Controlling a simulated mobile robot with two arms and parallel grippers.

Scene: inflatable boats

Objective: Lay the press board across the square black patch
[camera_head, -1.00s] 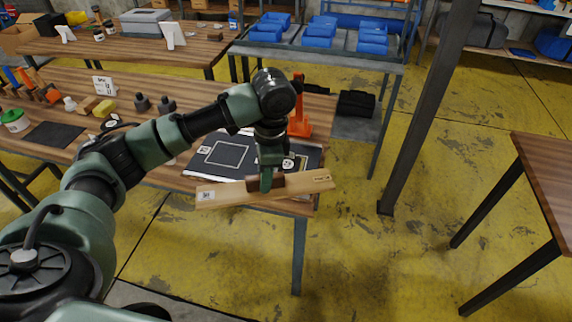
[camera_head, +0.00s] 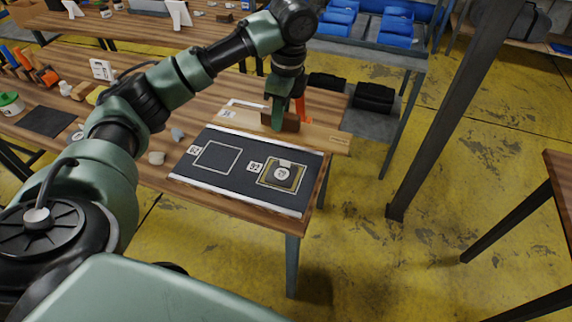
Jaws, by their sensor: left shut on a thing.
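The press board (camera_head: 322,137) is a long light wooden plank with a dark brown grip block on top. My left gripper (camera_head: 279,120) is shut on that block, and the board spans the far side of a dark mat (camera_head: 231,180). I cannot tell whether it touches the table. The square black patch (camera_head: 290,184) lies on the right half of the mat, inside a pale outline, with a round white label on it. It is uncovered, nearer to me than the board. My right gripper is not in view.
The wooden table (camera_head: 150,176) holds the mat near its right end, with an empty white-outlined square on the mat's left half. An orange stand (camera_head: 300,106) is close behind the board. Small stones and tools lie to the left. A dark post (camera_head: 440,120) stands to the right.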

